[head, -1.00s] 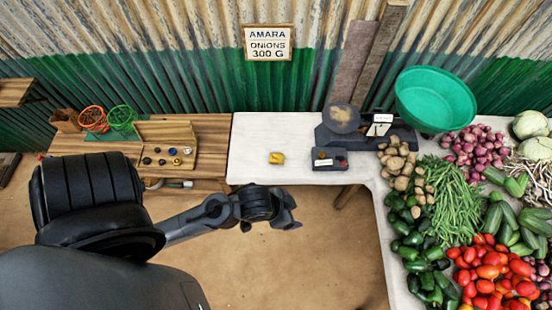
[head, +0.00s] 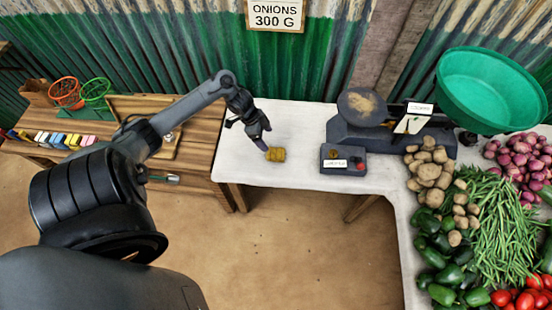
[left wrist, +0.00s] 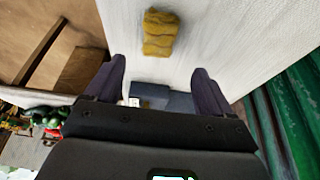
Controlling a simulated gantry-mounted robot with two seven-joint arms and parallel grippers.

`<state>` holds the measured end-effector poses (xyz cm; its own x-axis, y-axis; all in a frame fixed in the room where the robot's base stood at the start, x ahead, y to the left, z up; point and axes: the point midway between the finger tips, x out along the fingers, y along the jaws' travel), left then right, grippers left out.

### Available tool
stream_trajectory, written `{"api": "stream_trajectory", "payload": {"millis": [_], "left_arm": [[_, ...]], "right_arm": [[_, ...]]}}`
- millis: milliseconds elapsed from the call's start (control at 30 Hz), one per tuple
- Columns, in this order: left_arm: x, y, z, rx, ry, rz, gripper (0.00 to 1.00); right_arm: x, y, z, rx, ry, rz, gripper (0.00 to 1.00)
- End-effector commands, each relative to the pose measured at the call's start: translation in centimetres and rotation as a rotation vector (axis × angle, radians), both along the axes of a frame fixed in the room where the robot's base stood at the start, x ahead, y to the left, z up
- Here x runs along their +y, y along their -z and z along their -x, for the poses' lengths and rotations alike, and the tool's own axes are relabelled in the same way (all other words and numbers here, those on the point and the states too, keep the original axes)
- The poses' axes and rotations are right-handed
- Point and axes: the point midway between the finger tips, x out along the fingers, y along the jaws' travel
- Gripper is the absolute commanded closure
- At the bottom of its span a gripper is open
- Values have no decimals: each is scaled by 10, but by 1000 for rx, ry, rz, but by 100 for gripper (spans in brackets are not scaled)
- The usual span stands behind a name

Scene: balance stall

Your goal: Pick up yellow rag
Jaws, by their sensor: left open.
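The yellow rag (head: 275,154) is a small folded bundle lying on the white table top (head: 300,118), left of the scale. My left gripper (head: 264,146) is open, just left of the rag and close to it in the head view. In the left wrist view the rag (left wrist: 160,33) lies beyond the two spread fingertips (left wrist: 160,75), near the top of the picture, with nothing between the fingers. I cannot tell whether a finger touches it. My right gripper is in neither view.
A dark balance scale (head: 385,130) with a green basin (head: 490,90) stands right of the rag, with a small weight box (head: 343,159) before it. Vegetables fill the right side, including potatoes (head: 430,177). A wooden bench (head: 200,140) adjoins on the left.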

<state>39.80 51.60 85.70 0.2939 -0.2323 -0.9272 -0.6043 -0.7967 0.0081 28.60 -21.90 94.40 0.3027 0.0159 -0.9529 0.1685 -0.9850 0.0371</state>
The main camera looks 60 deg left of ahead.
Motion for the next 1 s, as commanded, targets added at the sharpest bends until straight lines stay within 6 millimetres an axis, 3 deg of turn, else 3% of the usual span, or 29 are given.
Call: {"api": "stream_trajectory", "payload": {"millis": [300,667,1000], "left_arm": [[-9,36,-17,-13,-1,1,17],[-16,59,-23,-11,0,0,17],[-28,97,-30,-12,-1,0,17]], "right_arm": [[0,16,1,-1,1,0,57],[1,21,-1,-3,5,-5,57],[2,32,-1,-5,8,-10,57]]}}
